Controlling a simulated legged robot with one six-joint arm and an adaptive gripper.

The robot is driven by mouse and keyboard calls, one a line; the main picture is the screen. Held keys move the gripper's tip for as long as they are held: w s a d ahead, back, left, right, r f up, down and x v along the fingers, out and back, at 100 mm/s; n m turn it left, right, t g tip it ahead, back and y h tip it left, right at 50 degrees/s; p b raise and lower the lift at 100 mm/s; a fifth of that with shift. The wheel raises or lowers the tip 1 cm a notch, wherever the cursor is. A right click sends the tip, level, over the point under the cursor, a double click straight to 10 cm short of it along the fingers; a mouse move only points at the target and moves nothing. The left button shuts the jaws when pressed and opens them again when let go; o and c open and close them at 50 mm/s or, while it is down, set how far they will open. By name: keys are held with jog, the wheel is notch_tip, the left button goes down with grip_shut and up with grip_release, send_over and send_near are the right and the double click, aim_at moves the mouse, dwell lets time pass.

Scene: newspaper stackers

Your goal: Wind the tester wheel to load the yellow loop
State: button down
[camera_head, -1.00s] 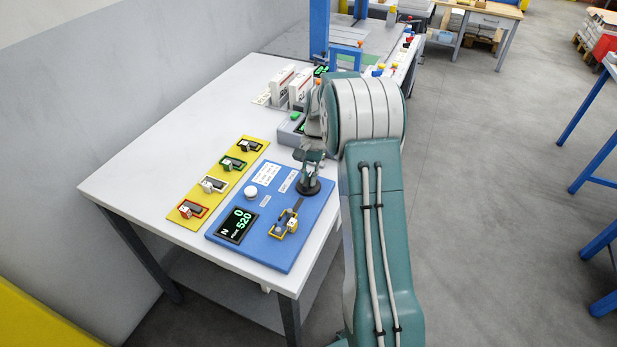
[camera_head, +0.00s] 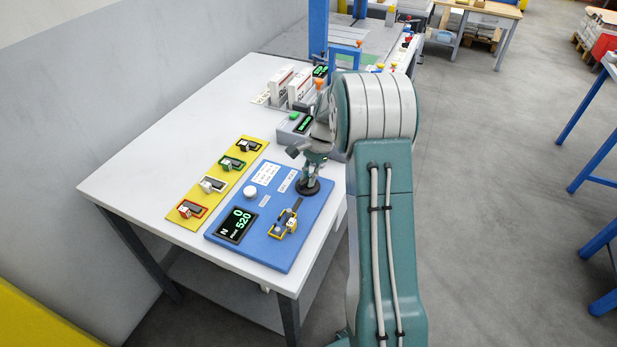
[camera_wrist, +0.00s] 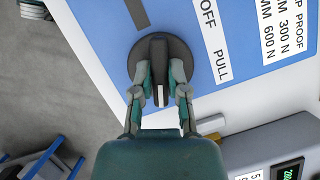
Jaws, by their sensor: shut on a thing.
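The blue tester board (camera_head: 222,247) lies on the white table. The round black tester wheel (camera_head: 309,189) is at its far right part. My gripper (camera_head: 312,176) is over the wheel, and in the wrist view my gripper (camera_wrist: 160,92) is shut on the raised grip of the wheel (camera_wrist: 178,50). The yellow loop (camera_head: 283,224) sits around a hook or post at the front of the board. Its exact seating is too small to tell. The black display (camera_head: 237,226) reads 0 above 520 with an N at its side.
A yellow board (camera_head: 217,187) with red, white, green and black loops lies left of the tester.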

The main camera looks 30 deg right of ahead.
jog(key=shift+w, duration=0.15)
jog(key=c, duration=0.6)
grip_release()
jog(key=shift+c, duration=0.2)
jog(key=shift+r, duration=0.1)
jog(key=v, duration=1.1)
jog(key=shift+r, duration=0.35)
jog(key=shift+d, duration=0.15)
